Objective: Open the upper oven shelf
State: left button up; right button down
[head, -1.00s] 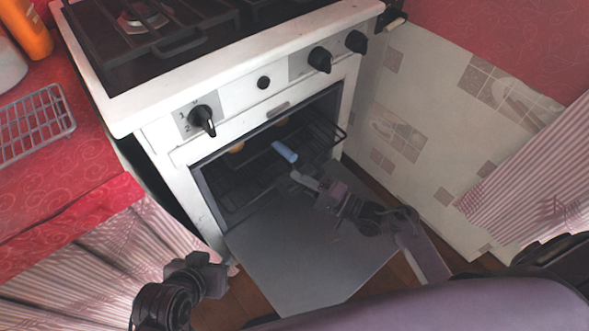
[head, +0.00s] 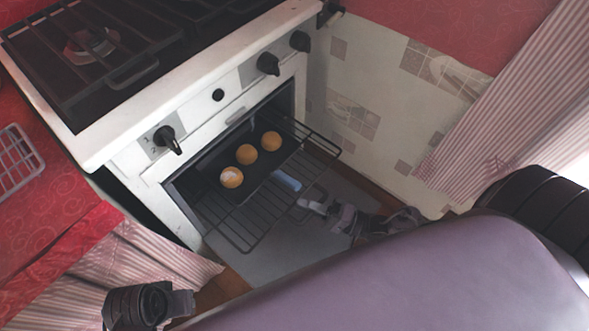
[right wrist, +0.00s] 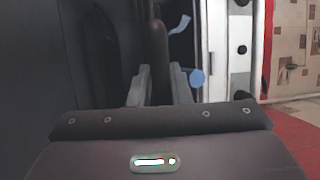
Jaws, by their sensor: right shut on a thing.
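The white oven (head: 150,170) has its door (head: 262,262) folded down.
Stove knobs (head: 168,139) line the panel above the opening. Black burner grates (head: 95,55) are on top. A red counter (head: 50,215) with a grey rack (head: 17,160) is at left. A tiled wall (head: 375,110) and striped curtain (head: 500,95) bound the right.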

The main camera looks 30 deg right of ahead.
jog(key=shift+s+d+r, duration=0.15)
jog(key=shift+s+r, duration=0.1)
jog(key=shift+s, duration=0.2)
jog(key=c, duration=1.4)
grip_release()
jog(key=shift+f, duration=0.1)
jog(key=shift+s+d, duration=0.1)
jog(key=shift+s+d+f, duration=0.15)
jog(key=shift+s+d, duration=0.1)
jog(key=v, duration=0.7)
